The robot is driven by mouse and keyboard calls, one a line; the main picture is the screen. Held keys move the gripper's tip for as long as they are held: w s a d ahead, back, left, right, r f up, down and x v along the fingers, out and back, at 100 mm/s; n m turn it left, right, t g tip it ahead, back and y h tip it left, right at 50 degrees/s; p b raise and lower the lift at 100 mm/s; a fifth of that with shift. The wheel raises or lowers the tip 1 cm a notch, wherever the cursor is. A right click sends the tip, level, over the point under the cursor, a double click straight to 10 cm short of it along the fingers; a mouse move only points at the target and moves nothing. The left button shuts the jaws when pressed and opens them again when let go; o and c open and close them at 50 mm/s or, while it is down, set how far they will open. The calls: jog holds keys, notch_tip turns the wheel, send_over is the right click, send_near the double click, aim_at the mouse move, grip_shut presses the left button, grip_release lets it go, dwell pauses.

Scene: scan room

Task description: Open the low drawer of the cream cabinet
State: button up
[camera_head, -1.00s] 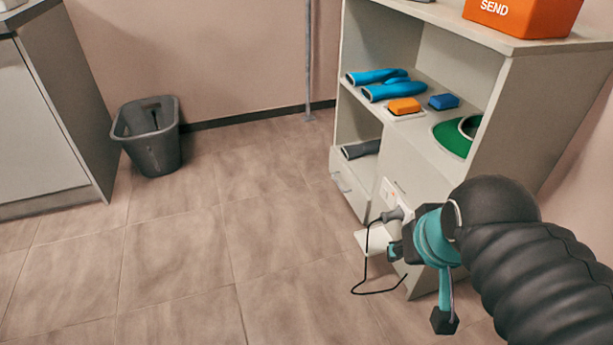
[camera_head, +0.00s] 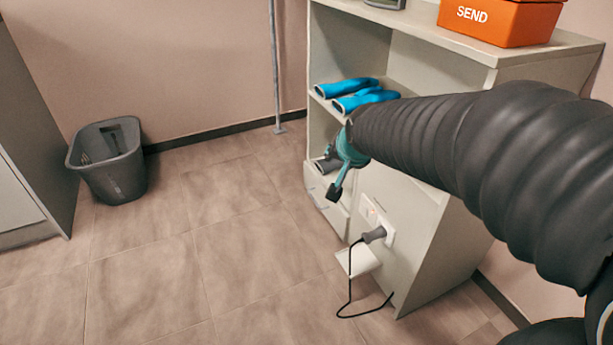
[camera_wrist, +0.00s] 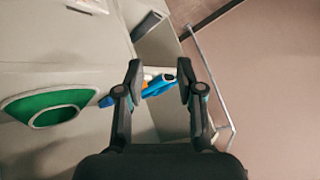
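The cream cabinet (camera_head: 435,250) stands on the right in the head view. Its low drawer (camera_head: 326,205) is at the lower left of the cabinet, with a small handle (camera_head: 312,197). It looks shut, though my gripper hides part of this area. My gripper (camera_head: 335,190) is just in front of the cabinet, close to the drawer in the picture; I cannot tell whether it touches. In the wrist view my gripper (camera_wrist: 160,72) is open, with nothing between its fingers. Blue rolled items (camera_wrist: 158,86) show beyond the fingertips.
A plug with a black cable (camera_head: 374,235) is in the cabinet's socket panel, above a small white box (camera_head: 357,262). Blue rolls (camera_head: 347,88) lie on the shelf. An orange SEND box (camera_head: 500,20) is on top. A grey bin (camera_head: 112,165) stands left. Floor between is clear.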

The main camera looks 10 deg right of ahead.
aim_at(314, 199)
jog(key=w+f+m+t, duration=0.2)
jog(key=w+f+m, duration=0.2)
jog(key=w+f, duration=0.75)
jog(key=w+f+m+t, duration=0.2)
jog(key=w+f+m, duration=0.2)
jog(key=w+f, duration=0.75)
jog(key=w+f+m+t+h+b, duration=0.15)
jog(key=f+m, duration=0.25)
jog(key=f, duration=1)
jog(key=w+f+m+t, duration=0.3)
jog(key=f+m, duration=0.1)
jog(key=f, duration=1)
jog(key=shift+w+d+f+b, duration=0.2)
jog(key=shift+w+b, duration=0.25)
jog(key=shift+w, duration=1.85)
jog(key=shift+w+d+f+b, duration=0.1)
jog(key=shift+w+f+b, duration=0.3)
jog(key=shift+w, duration=1.9)
jog(key=shift+w+d+f+b, duration=0.15)
jog(key=shift+w+b, duration=0.4)
jog(key=shift+w, duration=1.75)
grip_shut()
